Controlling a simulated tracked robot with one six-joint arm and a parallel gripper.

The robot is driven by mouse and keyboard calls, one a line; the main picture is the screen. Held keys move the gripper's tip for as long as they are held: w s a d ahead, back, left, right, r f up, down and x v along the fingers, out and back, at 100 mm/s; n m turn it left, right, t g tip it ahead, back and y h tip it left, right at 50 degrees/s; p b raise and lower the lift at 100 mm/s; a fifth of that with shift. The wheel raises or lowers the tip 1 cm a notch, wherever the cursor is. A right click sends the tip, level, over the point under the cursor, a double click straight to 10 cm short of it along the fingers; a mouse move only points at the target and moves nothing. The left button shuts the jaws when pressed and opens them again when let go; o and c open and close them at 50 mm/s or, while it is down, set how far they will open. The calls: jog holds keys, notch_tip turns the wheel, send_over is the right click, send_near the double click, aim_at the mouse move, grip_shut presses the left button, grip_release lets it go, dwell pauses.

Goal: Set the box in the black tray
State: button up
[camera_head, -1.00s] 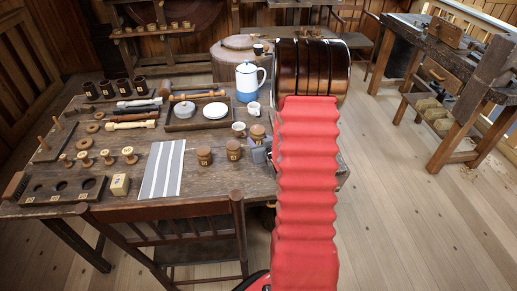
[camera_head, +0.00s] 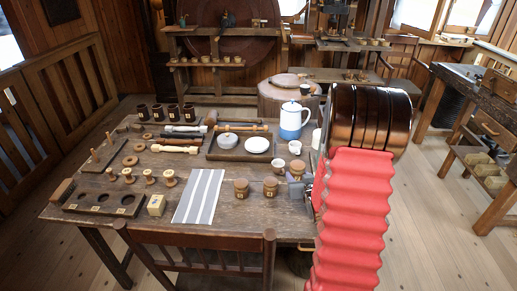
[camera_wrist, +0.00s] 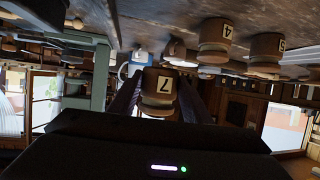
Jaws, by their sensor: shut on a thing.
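My gripper (camera_wrist: 160,98) is shut on a small round turned wooden box (camera_wrist: 158,82) with the number 7 on its label. The wrist view shows the box between the two dark fingers. In the head view this box (camera_head: 297,167) is at the table's right side, above the grey fingers (camera_head: 297,188). I cannot tell whether it touches the table. A dark shallow tray (camera_head: 238,160) lies farther back and to the left, with a grey lidded pot (camera_head: 228,140) and a white dish (camera_head: 257,145) in it.
Two similar numbered boxes (camera_head: 241,188) (camera_head: 270,187) stand left of my gripper. White cups (camera_head: 278,165) and a blue-and-white jug (camera_head: 293,120) stand behind it. A striped cloth (camera_head: 200,196) lies at the table's front. A chair (camera_head: 200,250) stands before the table.

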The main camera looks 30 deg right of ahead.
jog(key=shift+f, duration=0.1)
jog(key=w+a+r+n+y, duration=0.1)
jog(key=w+a+r, duration=0.2)
jog(key=a, duration=0.9)
jog(key=w+a+r+n+y, duration=0.2)
jog(key=w+a+r, duration=0.1)
jog(key=a, duration=0.9)
jog(key=w+a+r+n+t+y, duration=0.1)
jog(key=w+a+r+y, duration=0.1)
jog(key=a, duration=1)
notch_tip(320, 180, up, 2)
jog(key=shift+w+a+r+n, duration=0.15)
jog(key=shift+w+a+n, duration=0.2)
jog(key=shift+w, duration=0.1)
notch_tip(320, 180, up, 10)
jog(key=w+m+h, duration=0.2)
jog(key=m+h, duration=0.1)
jog(key=shift+w+g+h, duration=0.25)
jog(key=shift+g+h, duration=0.05)
jog(key=shift+h, duration=0.1)
